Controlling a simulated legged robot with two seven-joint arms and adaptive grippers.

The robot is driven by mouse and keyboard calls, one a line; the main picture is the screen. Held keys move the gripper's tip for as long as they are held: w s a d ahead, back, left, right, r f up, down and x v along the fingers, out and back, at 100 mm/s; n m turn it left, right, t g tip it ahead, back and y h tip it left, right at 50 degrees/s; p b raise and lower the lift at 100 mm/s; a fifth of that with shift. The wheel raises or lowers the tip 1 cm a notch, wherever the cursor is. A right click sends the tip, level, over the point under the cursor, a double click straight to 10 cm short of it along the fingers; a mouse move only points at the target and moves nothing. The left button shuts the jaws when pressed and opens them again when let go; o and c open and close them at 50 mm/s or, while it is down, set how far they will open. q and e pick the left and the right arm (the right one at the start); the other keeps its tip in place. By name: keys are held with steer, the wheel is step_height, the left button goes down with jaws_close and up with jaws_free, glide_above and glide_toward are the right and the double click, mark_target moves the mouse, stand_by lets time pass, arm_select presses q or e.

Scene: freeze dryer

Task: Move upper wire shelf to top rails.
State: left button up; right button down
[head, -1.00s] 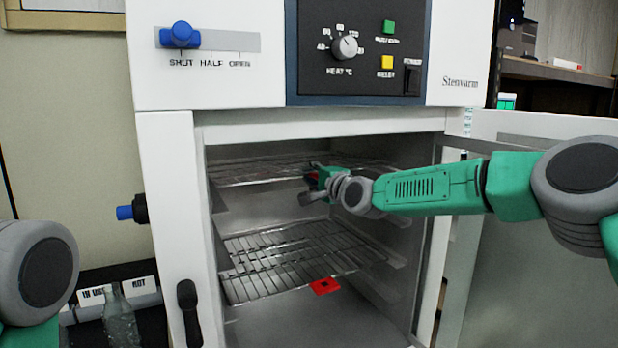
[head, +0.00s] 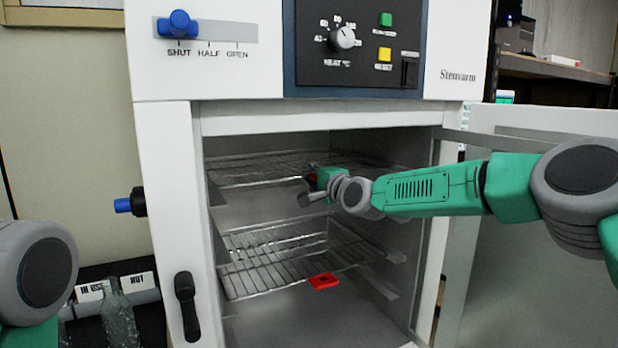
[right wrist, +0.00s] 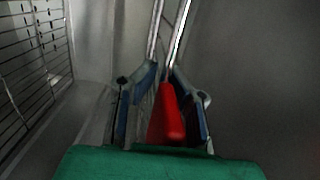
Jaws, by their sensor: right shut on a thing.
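The upper wire shelf (head: 248,170) is inside the open cabinet, high in the chamber and close to level. My right gripper (head: 308,186) reaches in from the right and is shut at the shelf's front edge. In the right wrist view, a red tab (right wrist: 170,115) lies between the fingers (right wrist: 163,82), with bright shelf rods (right wrist: 168,35) running away beyond them. The fingers partly hide the grip. Whether the shelf's sides rest on rails cannot be told. My left gripper is not in view; only part of my left arm shows.
A lower wire shelf (head: 285,262) with a red tag (head: 323,281) sits below. Side rails (head: 385,288) show on the right wall. The door (head: 540,230) stands open at right, behind my arm. Bottles (head: 118,312) stand at lower left.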

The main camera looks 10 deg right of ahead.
steer(key=c, duration=1.6)
jaws_free()
steer(key=shift+r, duration=0.1)
